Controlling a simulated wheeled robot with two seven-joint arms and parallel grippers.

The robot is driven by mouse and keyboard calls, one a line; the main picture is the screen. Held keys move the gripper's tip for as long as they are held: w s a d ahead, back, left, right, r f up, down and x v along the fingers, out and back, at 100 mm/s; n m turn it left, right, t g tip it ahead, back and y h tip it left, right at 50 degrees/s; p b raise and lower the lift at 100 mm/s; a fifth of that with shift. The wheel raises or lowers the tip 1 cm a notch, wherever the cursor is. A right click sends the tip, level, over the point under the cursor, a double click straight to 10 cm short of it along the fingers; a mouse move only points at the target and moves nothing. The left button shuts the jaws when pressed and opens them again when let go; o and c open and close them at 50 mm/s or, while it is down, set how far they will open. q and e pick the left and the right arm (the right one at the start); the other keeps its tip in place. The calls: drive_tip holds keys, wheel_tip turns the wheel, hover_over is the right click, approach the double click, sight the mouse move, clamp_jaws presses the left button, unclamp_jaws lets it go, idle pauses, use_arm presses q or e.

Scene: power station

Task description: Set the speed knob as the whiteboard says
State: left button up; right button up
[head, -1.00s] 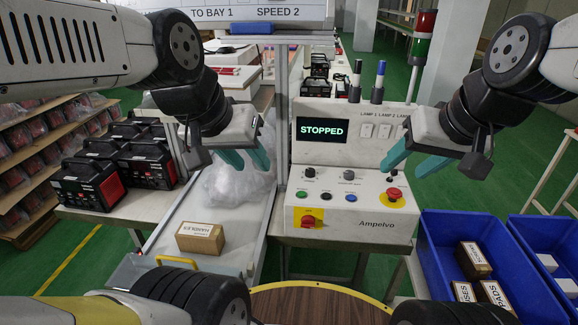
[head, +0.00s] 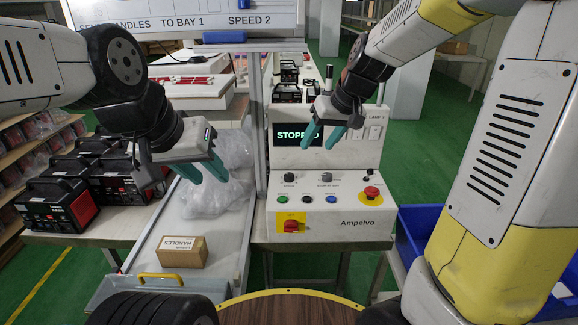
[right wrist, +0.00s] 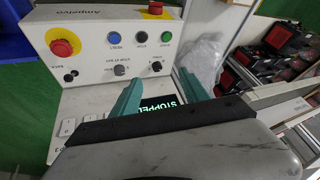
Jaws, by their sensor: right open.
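The whiteboard (head: 215,22) at the top of the head view reads "HANDLES TO BAY 1" and "SPEED 2". The Ampelvo control box (head: 330,228) has a left knob (head: 289,177) and a middle knob (head: 326,177). Both knobs also show in the right wrist view, the left one (right wrist: 157,66) and the middle one (right wrist: 120,70). Their labels and settings are too small to read surely. The display (head: 292,134) reads "STOPPED", partly covered by my right gripper (head: 321,143), which is open and empty in front of it, above the knobs. My left gripper (head: 207,173) is open and empty above the conveyor.
A red stop button (head: 371,192), green button (head: 283,198), blue button (head: 331,199) and red rotary switch (head: 291,226) surround the knobs. A "HANDLES" carton (head: 180,252) and clear plastic bags (head: 205,197) lie on the conveyor. Blue bins (head: 412,232) stand right.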

sight(289, 175)
drive_tip(key=w+a+f+n, duration=0.1)
drive_tip(key=w+a+f, duration=0.1)
drive_tip(key=w+f, duration=0.3)
drive_tip(key=w+a+f+h, duration=0.1)
drive_tip(key=w+a+f, duration=0.2)
drive_tip(key=w+f, duration=0.2)
drive_tip(key=w+a+f+n, duration=0.1)
drive_tip(key=w+a+f, duration=0.1)
drive_tip(key=w+f, duration=0.3)
wheel_tip(289, 175, down, 4)
drive_tip(key=shift+a+f+n+g+h, duration=0.15)
drive_tip(key=shift+n+g+h, duration=0.15)
clamp_jaws()
